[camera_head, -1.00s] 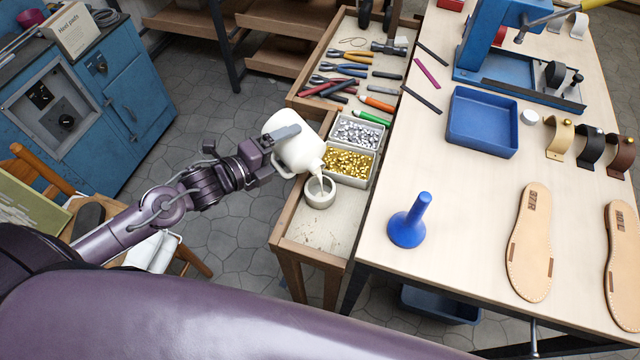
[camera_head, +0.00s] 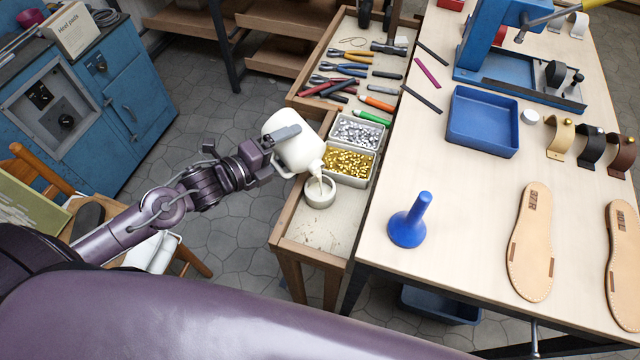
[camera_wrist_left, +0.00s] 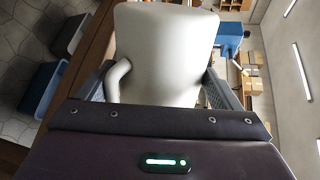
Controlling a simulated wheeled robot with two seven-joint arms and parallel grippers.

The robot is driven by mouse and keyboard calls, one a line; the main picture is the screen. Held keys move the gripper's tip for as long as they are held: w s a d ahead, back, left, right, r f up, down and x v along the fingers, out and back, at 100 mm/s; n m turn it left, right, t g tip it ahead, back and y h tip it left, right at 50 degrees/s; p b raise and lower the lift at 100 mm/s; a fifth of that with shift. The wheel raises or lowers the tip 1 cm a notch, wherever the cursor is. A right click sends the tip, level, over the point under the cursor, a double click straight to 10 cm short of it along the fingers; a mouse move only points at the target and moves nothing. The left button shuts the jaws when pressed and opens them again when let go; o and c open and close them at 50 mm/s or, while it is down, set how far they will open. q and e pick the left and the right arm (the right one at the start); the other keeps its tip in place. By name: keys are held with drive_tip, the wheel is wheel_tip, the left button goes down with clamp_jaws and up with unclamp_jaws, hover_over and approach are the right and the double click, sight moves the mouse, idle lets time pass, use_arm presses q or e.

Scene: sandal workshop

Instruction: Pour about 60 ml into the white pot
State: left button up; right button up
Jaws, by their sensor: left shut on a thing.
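A white jug-like bottle (camera_head: 297,146) is tilted over the small white pot (camera_head: 320,193), with its mouth down to the right. A pale stream runs from its spout into the pot, and pale liquid shows inside the pot. My left gripper (camera_head: 283,137) is shut on the bottle. In the left wrist view the bottle (camera_wrist_left: 165,50) stands between the fingers, with its handle at the left. The pot sits on the wooden side tray (camera_head: 318,232). My right gripper is not in view.
Bins of silver (camera_head: 357,132) and gold rivets (camera_head: 348,162) stand right behind the pot. Hand tools lie farther back. The workbench at the right holds a blue cone-shaped tool (camera_head: 409,225), a blue tray (camera_head: 483,122) and leather soles (camera_head: 530,240).

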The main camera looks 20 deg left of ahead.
use_arm(q)
drive_tip(key=shift+d+m, duration=0.1)
drive_tip(key=shift+m, duration=0.2)
idle(0.9)
drive_tip(key=shift+w+a+r+n+p, duration=0.15)
drive_tip(key=shift+a+r+n+p, duration=0.15)
drive_tip(key=shift+n, duration=0.3)
wheel_tip(320, 180, down, 2)
drive_tip(key=shift+a+n+b, duration=0.1)
drive_tip(key=shift+n+b, duration=0.45)
drive_tip(key=shift+n, duration=0.05)
drive_tip(key=shift+n+h, duration=0.3)
